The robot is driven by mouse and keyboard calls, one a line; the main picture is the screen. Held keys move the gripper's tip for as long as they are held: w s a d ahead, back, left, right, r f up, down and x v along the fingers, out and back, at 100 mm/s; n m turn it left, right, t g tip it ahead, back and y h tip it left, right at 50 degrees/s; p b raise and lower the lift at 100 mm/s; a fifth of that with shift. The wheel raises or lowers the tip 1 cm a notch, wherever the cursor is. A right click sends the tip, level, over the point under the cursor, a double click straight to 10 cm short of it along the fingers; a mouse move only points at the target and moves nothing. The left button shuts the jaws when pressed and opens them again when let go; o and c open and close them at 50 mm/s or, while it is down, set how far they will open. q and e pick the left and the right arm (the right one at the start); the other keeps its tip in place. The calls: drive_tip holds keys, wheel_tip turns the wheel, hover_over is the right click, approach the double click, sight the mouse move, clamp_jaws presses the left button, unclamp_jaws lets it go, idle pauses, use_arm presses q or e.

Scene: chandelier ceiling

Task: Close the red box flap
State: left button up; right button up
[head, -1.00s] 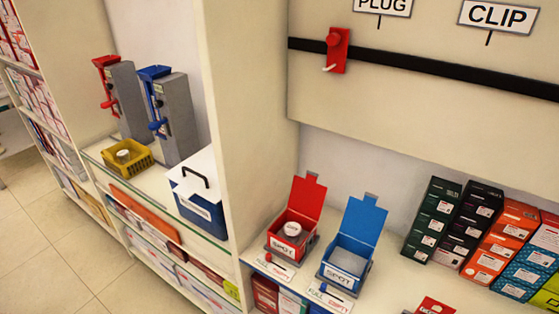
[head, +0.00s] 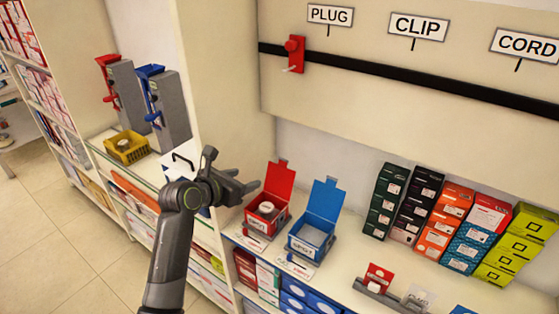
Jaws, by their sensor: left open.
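The red box (head: 265,216) stands on the lower shelf with its red flap (head: 279,182) raised upright at the back. A round whitish item (head: 266,207) sits inside it. My left gripper (head: 250,186) is open and empty, just left of the red flap in the picture and above the level of the box. Whether it touches the flap cannot be told, but a small gap seems to show. My right gripper is not in view.
A blue box (head: 312,238) with its flap up stands close to the right of the red one. Several stacked cartons (head: 440,225) stand further right. A shelf divider (head: 228,110) rises behind my left arm. A yellow basket (head: 127,147) is at left.

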use_arm(q)
drive_tip(key=r, duration=0.2)
approach(283, 162)
drive_tip(key=x, duration=0.4)
drive_tip(key=shift+b+x, duration=0.8)
drive_tip(key=shift+x, duration=1.2)
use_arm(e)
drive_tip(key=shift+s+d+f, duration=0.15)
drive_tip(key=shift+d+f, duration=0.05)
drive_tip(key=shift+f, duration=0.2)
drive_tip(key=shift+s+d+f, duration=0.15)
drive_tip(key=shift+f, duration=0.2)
use_arm(q)
clamp_jaws()
